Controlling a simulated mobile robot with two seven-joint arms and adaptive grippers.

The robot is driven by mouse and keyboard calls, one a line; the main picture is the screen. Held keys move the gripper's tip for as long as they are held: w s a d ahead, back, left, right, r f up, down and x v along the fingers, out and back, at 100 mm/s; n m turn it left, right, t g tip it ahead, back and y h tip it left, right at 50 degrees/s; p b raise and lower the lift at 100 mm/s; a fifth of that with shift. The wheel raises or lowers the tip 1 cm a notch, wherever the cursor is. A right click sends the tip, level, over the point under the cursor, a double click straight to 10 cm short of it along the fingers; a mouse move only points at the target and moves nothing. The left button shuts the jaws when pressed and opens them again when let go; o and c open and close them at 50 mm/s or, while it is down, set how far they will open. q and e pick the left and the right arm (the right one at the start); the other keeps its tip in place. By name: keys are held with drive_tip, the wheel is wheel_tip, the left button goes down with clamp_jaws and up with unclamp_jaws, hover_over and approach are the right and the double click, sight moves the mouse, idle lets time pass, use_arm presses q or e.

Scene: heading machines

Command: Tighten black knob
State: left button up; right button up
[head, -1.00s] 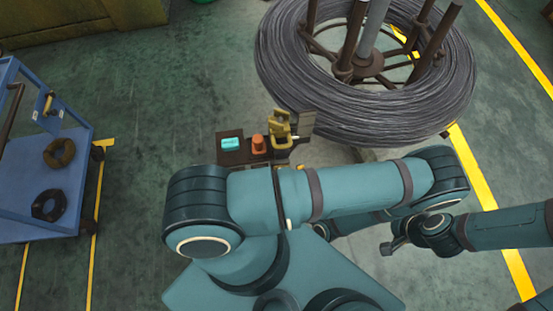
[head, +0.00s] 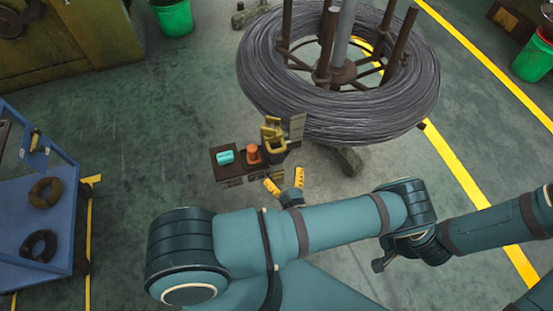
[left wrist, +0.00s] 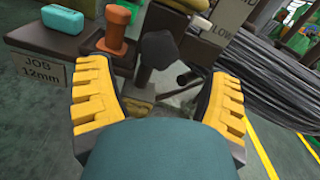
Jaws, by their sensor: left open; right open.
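The black knob (left wrist: 168,48) is a dark, faceted knob on a dark stem in the left wrist view. It stands just beyond my left gripper (left wrist: 160,98), centred between the fingertips. The yellow-padded fingers are spread wide with nothing gripped, and a gap shows between each finger and the knob. In the head view my left gripper (head: 285,187) is at the near side of the small dark fixture (head: 228,170); I cannot make out the knob there. My right gripper (head: 381,262) is low at the right, far from the fixture and mostly seen from behind; its fingers are hardly visible.
A cyan block (left wrist: 61,20) and an orange knob-like part (left wrist: 115,33) sit on the fixture left of the black knob. A large wire coil (head: 255,75) stands close behind. A blue cart (head: 70,180) is at the left, with open floor between.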

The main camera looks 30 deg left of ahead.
sight(278, 161)
use_arm(q)
drive_tip(key=b+x, duration=0.1)
drive_tip(key=x, duration=0.5)
drive_tip(key=shift+w+a, duration=0.25)
drive_tip(key=shift+a, duration=0.1)
drive_tip(key=c, duration=1.2)
